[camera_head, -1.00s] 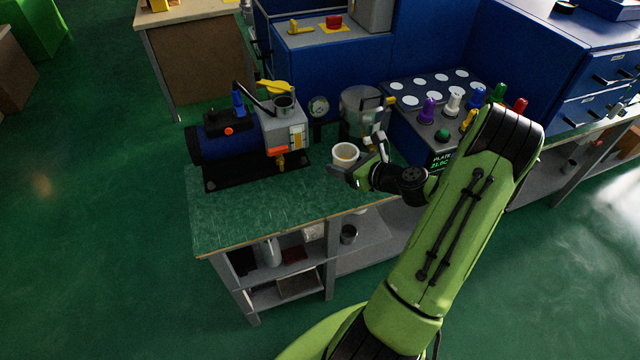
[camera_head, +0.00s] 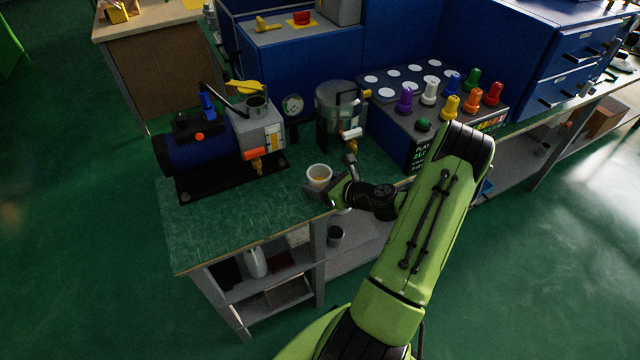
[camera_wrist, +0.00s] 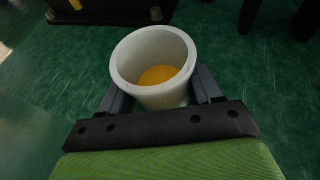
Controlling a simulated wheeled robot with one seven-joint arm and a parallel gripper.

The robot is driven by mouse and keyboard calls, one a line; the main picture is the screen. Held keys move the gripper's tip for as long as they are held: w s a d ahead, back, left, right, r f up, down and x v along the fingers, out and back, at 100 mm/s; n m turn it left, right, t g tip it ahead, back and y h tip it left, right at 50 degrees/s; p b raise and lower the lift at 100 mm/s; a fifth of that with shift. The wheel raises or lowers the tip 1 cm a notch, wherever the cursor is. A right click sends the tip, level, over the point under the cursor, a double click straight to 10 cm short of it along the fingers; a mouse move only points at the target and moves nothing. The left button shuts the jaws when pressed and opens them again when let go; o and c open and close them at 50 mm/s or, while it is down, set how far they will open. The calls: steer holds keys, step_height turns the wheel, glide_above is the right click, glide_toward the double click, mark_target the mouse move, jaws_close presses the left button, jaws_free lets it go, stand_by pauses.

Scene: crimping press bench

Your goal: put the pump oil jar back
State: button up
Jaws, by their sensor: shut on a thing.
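The pump oil jar (camera_head: 319,175) is a white open cup with yellow-amber oil inside. My gripper (camera_head: 326,186) is shut on it at the front part of the green bench top (camera_head: 240,215). In the wrist view the jar (camera_wrist: 153,60) stands between the two fingers (camera_wrist: 158,98), upright or nearly so, with oil low inside. I cannot tell whether its base touches the bench top. The blue vacuum pump (camera_head: 215,140) stands on a black base to the left of the jar.
A metal chamber (camera_head: 338,105) and a pressure gauge (camera_head: 293,106) stand behind the jar. The bench's front left top is clear.

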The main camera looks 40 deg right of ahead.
steer(key=o, duration=1.2)
steer(key=shift+f, duration=0.1)
steer(key=shift+c, duration=0.2)
steer(key=shift+s+r, duration=0.15)
steer(key=shift+r, duration=0.1)
steer(key=p+v, duration=0.3)
steer(key=v, duration=0.9)
steer(key=w+a+r+n+g+y, duration=0.15)
steer(key=a+r+n+g, duration=0.25)
steer(key=a+n, duration=0.5)
steer(key=w+a+r+n+g+y, duration=0.1)
steer(key=w+a+r+n+g, duration=0.25)
steer(key=a+n, duration=0.55)
steer(key=s+a+r+n+h, duration=0.4)
steer(key=s+a+r+n, duration=0.5)
steer(key=n, duration=0.7)
steer(key=s+r, duration=0.3)
steer(key=s, duration=0.1)
steer(key=shift+s+a+r+n, duration=0.15)
steer(key=shift+s+r+n, duration=0.15)
steer(key=shift+r+n, duration=0.1)
